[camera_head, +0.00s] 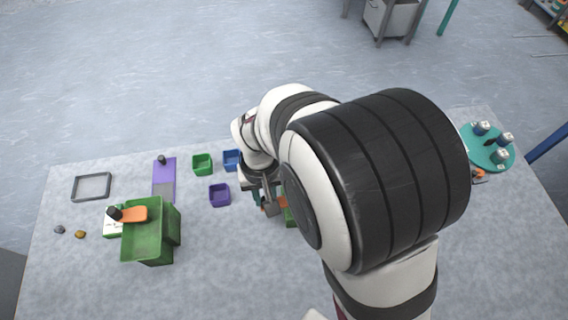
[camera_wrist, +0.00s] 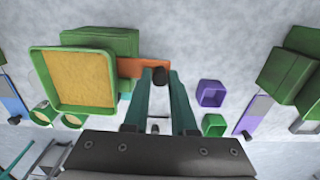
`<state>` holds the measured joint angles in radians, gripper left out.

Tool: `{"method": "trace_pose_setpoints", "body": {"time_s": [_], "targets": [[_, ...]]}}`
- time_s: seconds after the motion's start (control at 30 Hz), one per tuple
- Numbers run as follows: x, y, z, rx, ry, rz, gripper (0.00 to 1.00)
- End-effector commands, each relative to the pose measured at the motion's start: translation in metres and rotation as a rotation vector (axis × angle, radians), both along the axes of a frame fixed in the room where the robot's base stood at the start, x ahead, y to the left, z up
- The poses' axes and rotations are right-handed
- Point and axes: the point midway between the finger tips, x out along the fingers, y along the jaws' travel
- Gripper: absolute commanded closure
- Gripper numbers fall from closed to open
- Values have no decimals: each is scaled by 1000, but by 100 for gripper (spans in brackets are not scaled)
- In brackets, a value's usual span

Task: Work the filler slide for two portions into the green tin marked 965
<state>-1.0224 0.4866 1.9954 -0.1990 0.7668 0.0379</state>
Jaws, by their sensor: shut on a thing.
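My gripper (camera_wrist: 160,76) is shut on the black knob (camera_wrist: 158,75) of an orange slide (camera_wrist: 147,64). The slide sticks out to the right from a green filler (camera_wrist: 88,108) with tan powder (camera_wrist: 72,78) in its open top. Two round green-rimmed tins (camera_wrist: 41,113) (camera_wrist: 72,120) stand by the filler's lower edge in the wrist view, partly hidden by it; I cannot read any number on them. In the head view my gripper (camera_head: 267,208) is at this filler, which my arm mostly hides.
A second green filler (camera_head: 150,245) with an orange slide (camera_head: 133,214) stands at the left. Green (camera_head: 202,164), blue (camera_head: 232,160) and purple (camera_head: 219,195) bins lie between. A purple board (camera_head: 164,170) and grey tray (camera_head: 91,186) are further left. A teal turntable (camera_head: 480,158) with jars is at the right.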

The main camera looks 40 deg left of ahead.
Motion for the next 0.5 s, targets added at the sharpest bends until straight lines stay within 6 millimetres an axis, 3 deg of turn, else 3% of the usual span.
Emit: {"method": "trace_pose_setpoints", "body": {"time_s": [0.5], "targets": [[-19,19,0,1,-1,2,100]]}}
